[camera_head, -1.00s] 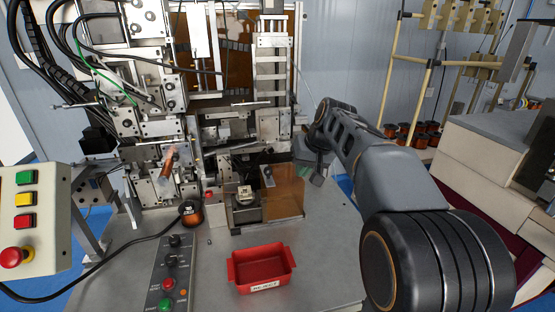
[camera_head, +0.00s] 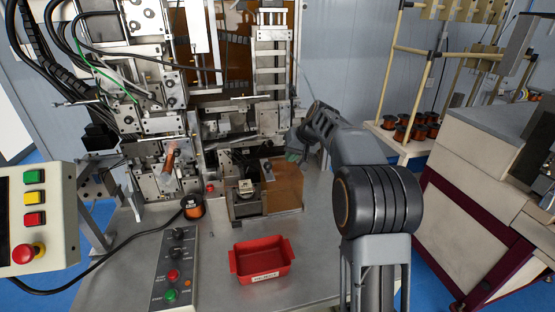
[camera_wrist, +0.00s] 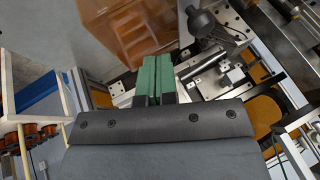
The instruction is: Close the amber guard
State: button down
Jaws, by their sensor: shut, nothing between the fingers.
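The amber guard (camera_head: 284,190) is a see-through orange-brown panel at the right side of a small metal fixture (camera_head: 243,207) on the bench. The fixture's left part is uncovered. In the wrist view a translucent amber box-like piece (camera_wrist: 138,28), likely the same guard, shows at the top, just beyond the fingers. My gripper (camera_head: 294,156) is behind the guard's upper edge in the head view. Its green fingers (camera_wrist: 156,76) are together and empty in the wrist view. I cannot tell whether they touch the guard.
A red bin (camera_head: 263,261) stands in front of the fixture. A button panel (camera_head: 171,268) and a copper wire spool (camera_head: 193,207) are to the left. Winder machinery (camera_head: 150,110) rises behind. The bench at right front is mostly clear.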

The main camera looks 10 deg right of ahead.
aim_at(277, 174)
jog(key=shift+w+a+f+p, duration=0.2)
jog(key=shift+a+f, duration=0.15)
jog(key=shift+a, duration=0.35)
jog(key=shift+w+a+f+p, duration=0.1)
jog(key=shift+a+f+p, duration=0.2)
jog(key=shift+a, duration=0.35)
jog(key=shift+w+a+f+p, duration=0.15)
jog(key=shift+a+f, duration=0.25)
jog(key=shift+a, duration=0.3)
jog(key=shift+a, duration=0.1)
jog(key=a, duration=1.3)
jog(key=shift+a, duration=0.15)
